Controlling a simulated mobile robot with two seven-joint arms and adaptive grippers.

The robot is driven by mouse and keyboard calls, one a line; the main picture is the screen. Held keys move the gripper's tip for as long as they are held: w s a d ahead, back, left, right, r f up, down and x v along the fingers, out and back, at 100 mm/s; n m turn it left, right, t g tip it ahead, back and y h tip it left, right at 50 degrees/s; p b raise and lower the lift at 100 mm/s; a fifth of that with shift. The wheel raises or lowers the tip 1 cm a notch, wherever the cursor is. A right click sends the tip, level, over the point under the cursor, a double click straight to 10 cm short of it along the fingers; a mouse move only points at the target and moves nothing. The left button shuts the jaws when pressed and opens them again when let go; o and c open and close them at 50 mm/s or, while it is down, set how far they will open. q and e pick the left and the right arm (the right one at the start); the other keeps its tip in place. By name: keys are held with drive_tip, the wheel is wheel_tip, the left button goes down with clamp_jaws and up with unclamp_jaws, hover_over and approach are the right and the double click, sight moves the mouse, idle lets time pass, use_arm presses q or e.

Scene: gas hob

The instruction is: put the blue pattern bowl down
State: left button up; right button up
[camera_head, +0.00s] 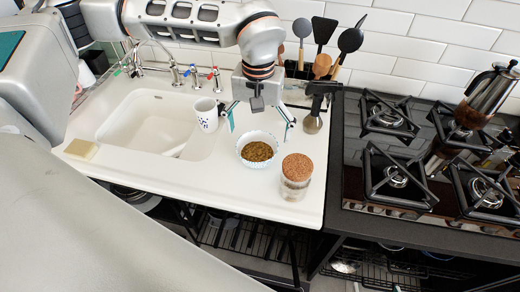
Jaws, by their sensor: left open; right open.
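The blue pattern bowl (257,163) is white with small blue marks and is filled with something brown and grainy. It sits upright on the white sink counter, right of the basin. My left gripper (261,124) is open above and just behind the bowl, its two teal-padded fingers spread wide to either side. No finger appears to hold the rim, though exact contact is hard to judge. I cannot make out my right gripper.
A cork-lidded glass jar (296,178) stands close right of the bowl. A white mug (206,115) stands left, by the basin (140,118). Utensils (322,70) stand behind. The black hob (365,215) is right, with a metal press (489,92). The counter's front edge is near.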

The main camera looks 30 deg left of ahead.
use_arm(q)
wheel_tip(320, 180, down, 2)
drive_tip(key=shift+a, duration=0.1)
hover_over(257, 158)
wheel_tip(257, 158, down, 4)
drive_tip(key=shift+f, duration=0.15)
drive_tip(key=shift+w+f, duration=0.1)
drive_tip(key=shift+f, duration=0.1)
drive_tip(key=c, duration=1.5)
drive_tip(key=shift+o, duration=0.2)
drive_tip(key=shift+r, duration=0.1)
drive_tip(key=shift+r, duration=0.5)
wheel_tip(257, 158, up, 19)
drive_tip(key=p, duration=0.1)
